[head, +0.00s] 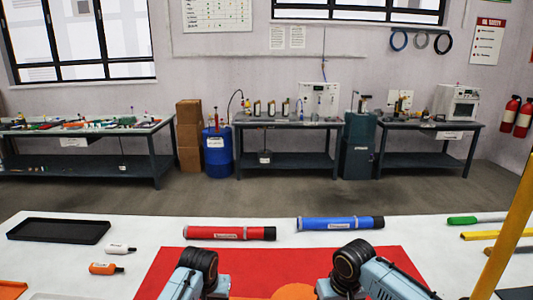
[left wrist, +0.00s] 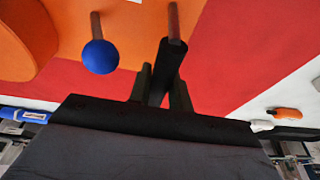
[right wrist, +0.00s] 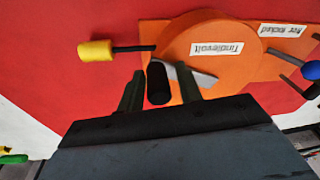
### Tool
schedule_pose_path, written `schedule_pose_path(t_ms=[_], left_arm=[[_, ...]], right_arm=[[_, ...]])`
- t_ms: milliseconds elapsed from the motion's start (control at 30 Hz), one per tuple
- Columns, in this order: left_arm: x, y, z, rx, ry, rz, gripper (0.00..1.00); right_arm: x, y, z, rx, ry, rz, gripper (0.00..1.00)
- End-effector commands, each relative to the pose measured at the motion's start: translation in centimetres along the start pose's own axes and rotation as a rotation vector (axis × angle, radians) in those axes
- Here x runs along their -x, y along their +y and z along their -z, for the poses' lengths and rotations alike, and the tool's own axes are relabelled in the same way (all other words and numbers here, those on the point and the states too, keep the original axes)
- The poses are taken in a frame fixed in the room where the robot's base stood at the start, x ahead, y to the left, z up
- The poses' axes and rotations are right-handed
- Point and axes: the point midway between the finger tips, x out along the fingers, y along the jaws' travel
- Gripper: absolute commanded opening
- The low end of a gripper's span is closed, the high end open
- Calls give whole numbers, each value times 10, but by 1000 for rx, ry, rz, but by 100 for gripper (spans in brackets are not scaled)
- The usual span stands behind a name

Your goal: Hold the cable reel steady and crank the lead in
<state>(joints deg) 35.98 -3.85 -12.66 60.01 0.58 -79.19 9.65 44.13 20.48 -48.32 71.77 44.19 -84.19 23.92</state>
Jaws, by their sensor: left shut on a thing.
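The orange cable reel (right wrist: 215,50) sits on an orange base over a red mat (right wrist: 70,80). In the head view only a bit of orange (head: 295,291) shows at the bottom edge. My left gripper (left wrist: 161,92) is shut on a black handle grip (left wrist: 170,65) on a brown rod. A blue ball knob (left wrist: 100,56) on another rod stands beside it. My right gripper (right wrist: 158,88) is open, with a black cylindrical grip (right wrist: 158,82) between its fingers and gaps beside it. A yellow knob (right wrist: 95,50) sticks out from the reel on a dark rod.
Behind the mat lie a red tube (head: 228,233), a blue tube (head: 340,223), a black tray (head: 58,231), a white bottle (head: 119,248) and an orange bottle (head: 105,268). A yellow post (head: 510,220) rises at the right.

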Motion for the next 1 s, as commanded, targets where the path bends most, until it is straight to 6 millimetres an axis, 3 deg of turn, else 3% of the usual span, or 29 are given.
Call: schedule_pose_path(t_ms=[167, 1000], left_arm=[[0, -1, 0, -1, 0, 2, 0], [1, 1, 2, -4, 6, -2, 0]], right_arm=[[-2, 2, -2, -1, -5, -4, 6], [-11, -6, -10, -62, -8, -5, 5]])
